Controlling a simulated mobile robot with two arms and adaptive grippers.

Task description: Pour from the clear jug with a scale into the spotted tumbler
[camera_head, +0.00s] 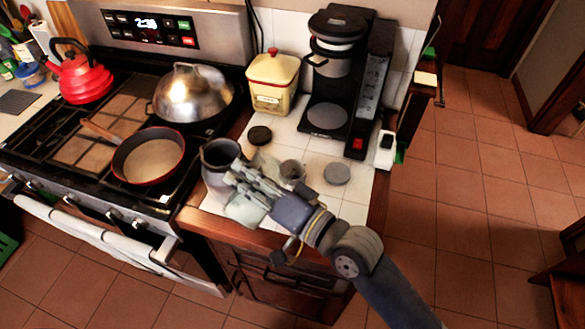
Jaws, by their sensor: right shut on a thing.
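The clear jug (213,170), looking greyish and see-through, is at the left front of the white tiled counter, next to the stove. Its dark round mouth faces up, and I cannot make out its scale. My right gripper (243,174) reaches in from the lower right and is shut on the jug at its right side. A small greyish cup (292,170), which seems to be the spotted tumbler, stands just right of the gripper; its spots are too small to tell and the gripper partly covers it. My left gripper is out of view.
A coffee maker (340,75) and a yellow canister (272,82) stand at the back of the counter. A dark lid (260,135) and a grey disc (337,174) lie near the cup. A pan (150,158) sits on the stove at left.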

